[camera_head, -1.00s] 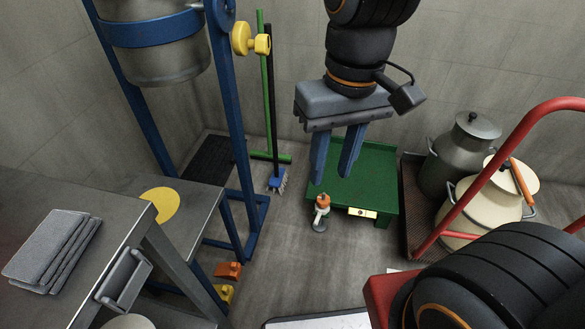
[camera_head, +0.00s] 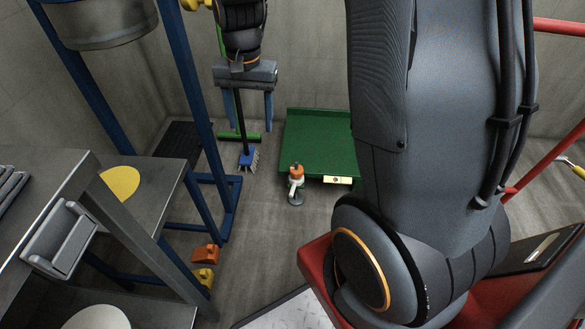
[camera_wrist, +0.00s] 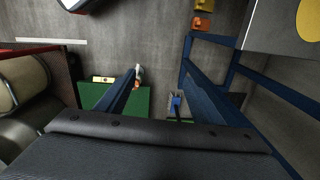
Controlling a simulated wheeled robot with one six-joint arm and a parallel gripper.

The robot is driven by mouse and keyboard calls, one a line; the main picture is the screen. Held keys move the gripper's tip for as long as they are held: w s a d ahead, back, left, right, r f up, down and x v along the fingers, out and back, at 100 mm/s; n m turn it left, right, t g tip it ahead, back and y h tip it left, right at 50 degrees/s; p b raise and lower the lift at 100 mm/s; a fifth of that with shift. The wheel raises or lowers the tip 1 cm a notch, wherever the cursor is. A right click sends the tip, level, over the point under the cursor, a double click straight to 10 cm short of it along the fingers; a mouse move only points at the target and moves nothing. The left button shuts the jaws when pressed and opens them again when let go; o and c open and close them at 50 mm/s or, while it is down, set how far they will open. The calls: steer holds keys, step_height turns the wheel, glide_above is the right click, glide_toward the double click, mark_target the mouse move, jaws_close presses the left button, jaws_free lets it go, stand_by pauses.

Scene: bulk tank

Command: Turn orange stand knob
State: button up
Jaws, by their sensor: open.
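A yellow knob (camera_head: 192,4) shows at the top edge of the head view, on the blue tank stand (camera_head: 185,75), mostly cut off. A small fixture with an orange top (camera_head: 296,171) and a pale body stands on the floor by the green platform. It also shows in the wrist view (camera_wrist: 137,82), beside the left finger. I cannot tell which of these the task's orange stand knob is. My gripper (camera_head: 251,115) is open and empty, pointing down right of the blue stand, apart from the knob. Its spread fingers also show in the wrist view (camera_wrist: 160,72).
A green platform (camera_head: 315,140) lies behind the orange-topped fixture. An orange block (camera_head: 206,254) and a yellow block (camera_head: 203,277) are by the stand's foot. A steel table (camera_head: 150,190) is at left. Bare floor lies between.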

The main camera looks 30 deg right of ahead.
steer(key=w+d+f+m+b, duration=0.25)
steer(key=w+d+f, duration=0.2)
steer(key=f, duration=0.25)
steer(key=w+d+f+m+b, duration=0.1)
steer(key=w+d+f+m, duration=0.2)
steer(key=d+f, duration=0.35)
steer(key=m+b, duration=0.4)
steer(key=m, duration=0.1)
glide_above(297, 169)
step_height(297, 169, down, 16)
steer(key=shift+w+f, duration=0.1)
step_height(297, 169, down, 8)
steer(key=b, duration=0.2)
steer(key=shift+r+b, duration=0.25)
steer(key=shift+b, duration=0.05)
steer(key=c, duration=1)
